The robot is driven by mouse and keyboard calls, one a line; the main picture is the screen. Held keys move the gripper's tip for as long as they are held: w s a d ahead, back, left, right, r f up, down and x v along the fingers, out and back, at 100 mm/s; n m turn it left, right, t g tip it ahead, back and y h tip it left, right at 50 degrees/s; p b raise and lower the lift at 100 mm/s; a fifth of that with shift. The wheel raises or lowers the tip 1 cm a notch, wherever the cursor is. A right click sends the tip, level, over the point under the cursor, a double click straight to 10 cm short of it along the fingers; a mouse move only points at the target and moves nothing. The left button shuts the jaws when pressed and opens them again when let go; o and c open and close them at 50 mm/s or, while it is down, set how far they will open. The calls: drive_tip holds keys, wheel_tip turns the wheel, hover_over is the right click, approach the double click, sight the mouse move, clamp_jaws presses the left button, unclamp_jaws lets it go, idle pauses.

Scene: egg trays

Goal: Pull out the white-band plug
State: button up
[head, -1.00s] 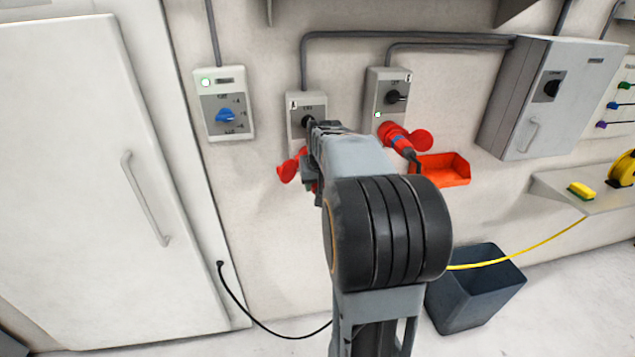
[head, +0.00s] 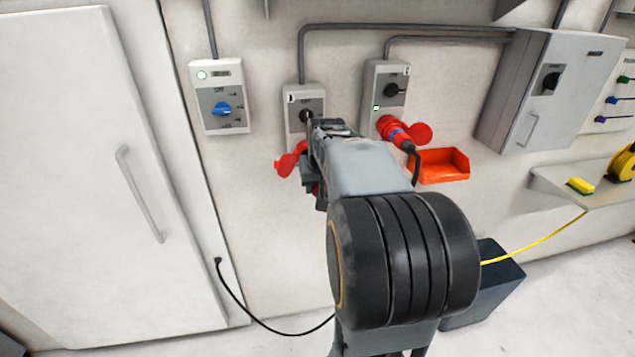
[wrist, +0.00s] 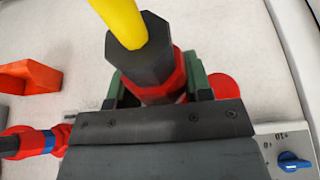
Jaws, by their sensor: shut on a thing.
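My gripper (wrist: 158,90) is shut on a red plug (wrist: 166,78) with a black faceted rear end and a yellow cable. Its green-lined fingers lie on both sides of the plug. I cannot see a white band on it; the fingers and wrist plate cover much of it. In the head view my gripper (head: 312,182) is at the lower part of the left grey socket box (head: 304,98), beside its red flap (head: 290,160). My arm hides the plug and socket mouth there, so I cannot tell how deep the plug sits.
A red plug with a blue band (head: 398,134) is in the right socket box (head: 385,88). An orange tray (head: 440,178) is beside it. A blue-knob box (head: 222,97) is left. A dark bin (head: 488,292) stands below; a yellow cable (head: 535,240) runs over it.

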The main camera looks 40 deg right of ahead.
drive_tip(key=shift+s+a+b, duration=0.2)
drive_tip(key=shift+s+a, duration=0.1)
drive_tip(key=shift+s, duration=0.3)
drive_tip(key=shift+s+a+b, duration=0.2)
drive_tip(key=shift+s+a, duration=0.05)
drive_tip(key=shift+s, duration=0.35)
